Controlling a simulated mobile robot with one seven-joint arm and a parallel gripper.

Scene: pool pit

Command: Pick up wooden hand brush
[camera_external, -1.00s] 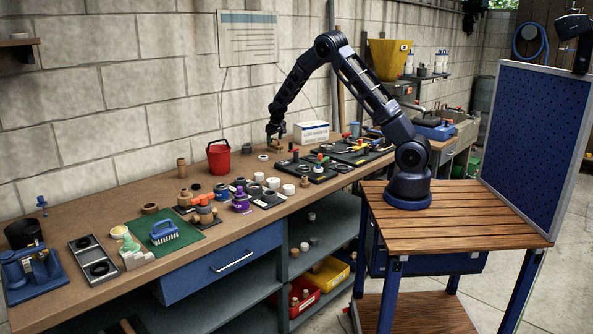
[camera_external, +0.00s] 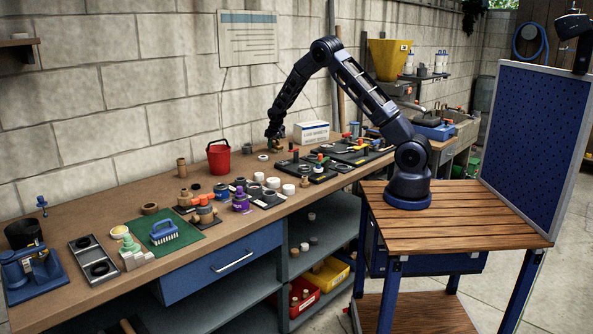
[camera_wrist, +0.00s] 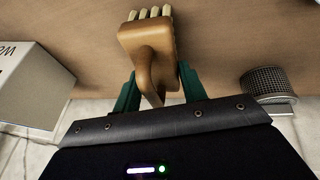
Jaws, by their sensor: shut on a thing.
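The wooden hand brush (camera_wrist: 146,38) is tan-brown with a narrow handle and pale bristle tufts at its far end. In the wrist view its handle lies between the two green fingers of my gripper (camera_wrist: 155,88), which is shut on it. In the external view my gripper (camera_external: 275,140) is small, over the back of the bench, and the brush is hard to make out there. I cannot tell for certain whether the brush is clear of the bench top.
A white box (camera_external: 311,132) stands right of my gripper and shows at the left of the wrist view. A dark ribbed cylinder (camera_wrist: 266,82) is at the right there. A red bucket (camera_external: 218,157) stands to the left on the bench (camera_external: 120,192). Trays with fittings (camera_external: 305,170) lie in front.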

